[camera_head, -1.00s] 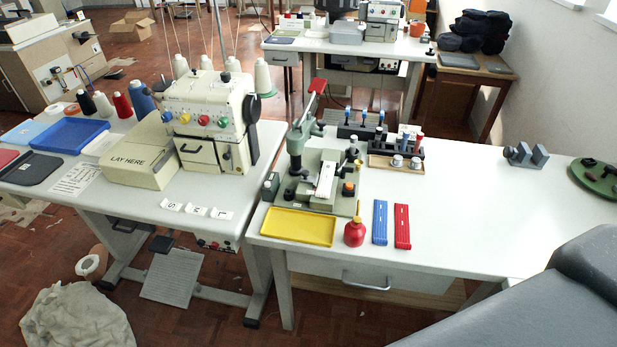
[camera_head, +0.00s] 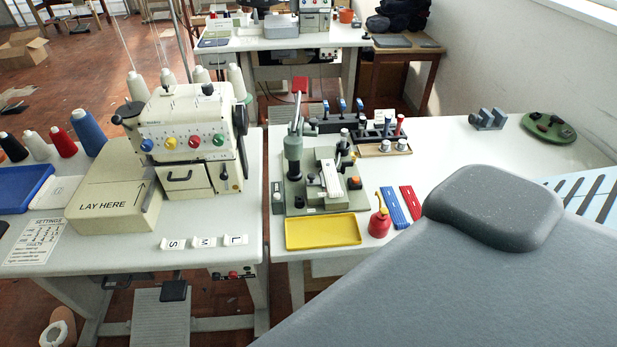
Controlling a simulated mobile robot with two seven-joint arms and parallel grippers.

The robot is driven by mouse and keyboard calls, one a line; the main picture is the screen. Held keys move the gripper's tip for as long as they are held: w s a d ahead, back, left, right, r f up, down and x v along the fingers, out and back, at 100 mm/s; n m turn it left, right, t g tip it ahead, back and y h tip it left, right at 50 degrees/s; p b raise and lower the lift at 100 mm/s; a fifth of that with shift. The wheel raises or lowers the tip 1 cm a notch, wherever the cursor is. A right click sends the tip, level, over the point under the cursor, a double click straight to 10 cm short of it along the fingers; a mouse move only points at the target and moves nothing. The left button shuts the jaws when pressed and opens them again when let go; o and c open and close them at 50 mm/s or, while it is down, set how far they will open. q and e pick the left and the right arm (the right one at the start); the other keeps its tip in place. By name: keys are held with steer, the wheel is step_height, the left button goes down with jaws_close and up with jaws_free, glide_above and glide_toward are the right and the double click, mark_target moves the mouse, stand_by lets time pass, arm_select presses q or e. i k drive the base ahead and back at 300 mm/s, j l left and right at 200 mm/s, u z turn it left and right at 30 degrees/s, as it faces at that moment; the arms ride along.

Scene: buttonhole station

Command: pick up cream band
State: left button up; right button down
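I cannot make out a cream band for certain in the head view. A pale strip (camera_head: 331,179) lies on the green buttonhole machine (camera_head: 297,190), but I cannot tell whether it is a band. Neither of my grippers shows in this view.
A large grey padded board (camera_head: 480,290) with a raised pad (camera_head: 495,207) fills the lower right. A sewing machine (camera_head: 190,140) stands left. The right table's back is partly clear.

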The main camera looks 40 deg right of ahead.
mark_target(333, 186)
steer(key=i+j, duration=0.2)
steer(key=j, duration=0.15)
steer(key=i+j, duration=0.15)
steer(key=j, duration=0.2)
steer(key=z, duration=2.5)
